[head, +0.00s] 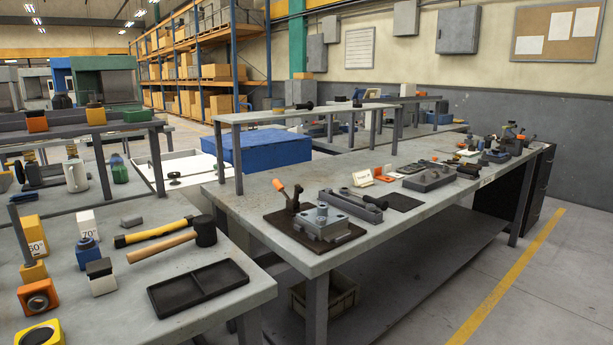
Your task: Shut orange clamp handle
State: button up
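The orange clamp handle (278,185) shows at the near left end of the long grey workbench. Its orange grip points up and to the left, raised above the bench. The grip belongs to a small dark clamp (294,204) beside a grey metal block fixture (322,226). Both sit on a dark brown base plate (353,233). The clamp's pivot and lower linkage are too small to make out. My gripper is not in view, so its state and its place relative to the handle do not show.
The long workbench (400,226) also bears a grey vise-like tool (352,205), a dark mat (404,202) and several small tools. A nearer bench at left holds a mallet (204,231) and a black tray (198,287). Open floor (560,290) lies at the right.

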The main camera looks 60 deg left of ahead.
aim_at(277, 183)
jog(key=i, duration=1.45)
jog(key=u, duration=1.3)
jog(key=k, duration=0.2)
jog(key=u, duration=2.65)
jog(key=i, duration=1)
jog(key=u, duration=0.4)
